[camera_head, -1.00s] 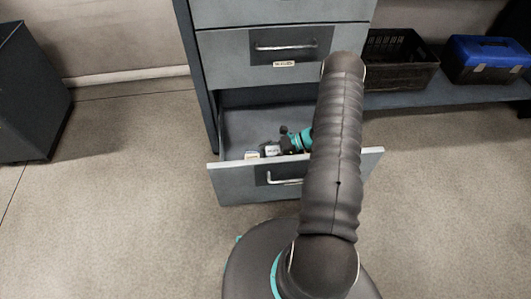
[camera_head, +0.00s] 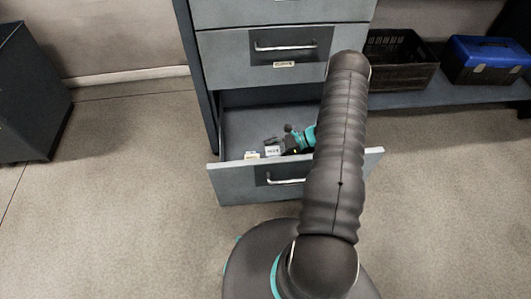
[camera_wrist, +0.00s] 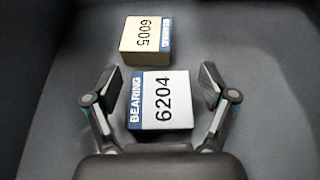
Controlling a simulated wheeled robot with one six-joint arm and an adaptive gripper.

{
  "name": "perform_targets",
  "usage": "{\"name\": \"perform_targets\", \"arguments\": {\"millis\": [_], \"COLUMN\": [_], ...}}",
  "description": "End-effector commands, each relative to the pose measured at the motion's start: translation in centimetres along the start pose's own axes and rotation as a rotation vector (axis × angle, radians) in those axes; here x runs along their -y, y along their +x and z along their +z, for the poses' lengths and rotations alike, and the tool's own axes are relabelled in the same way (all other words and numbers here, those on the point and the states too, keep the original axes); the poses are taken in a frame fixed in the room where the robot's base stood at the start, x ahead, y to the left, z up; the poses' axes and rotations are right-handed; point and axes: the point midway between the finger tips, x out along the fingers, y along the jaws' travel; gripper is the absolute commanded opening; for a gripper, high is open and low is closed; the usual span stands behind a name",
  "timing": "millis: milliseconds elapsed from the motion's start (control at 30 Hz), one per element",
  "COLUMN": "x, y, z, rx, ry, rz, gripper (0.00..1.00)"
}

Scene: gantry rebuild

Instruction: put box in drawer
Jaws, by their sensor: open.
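In the wrist view, a white and blue box marked "BEARING 6204" (camera_wrist: 160,100) lies on the drawer floor between the two fingers of my gripper (camera_wrist: 157,88). The fingers are open, with a gap on each side of the box. My arm hides the drawer's right part.
A closed drawer (camera_head: 290,64) is above the open one. A black crate (camera_head: 398,75) and a blue toolbox (camera_head: 487,60) stand on a low shelf at the right. A dark bin (camera_head: 30,95) stands at the left. The floor around is clear.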

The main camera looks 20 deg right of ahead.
Motion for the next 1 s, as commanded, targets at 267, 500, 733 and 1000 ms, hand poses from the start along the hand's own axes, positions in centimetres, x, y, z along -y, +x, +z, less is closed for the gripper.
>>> {"name": "perform_targets", "arguments": {"millis": [267,500,733,1000], "x": [0.1,0.0,0.1,0.4], "y": [-5.8,-9.2,-10.4,-10.9], "z": [0.0,0.0,0.7,8.0], "rx": [0.000,0.001,-0.010,-0.126], "ry": [0.000,0.000,-0.014,-0.181], "rz": [-0.004,-0.002,0.008,0.112], "gripper": [0.83,0.83,0.83,0.83]}}
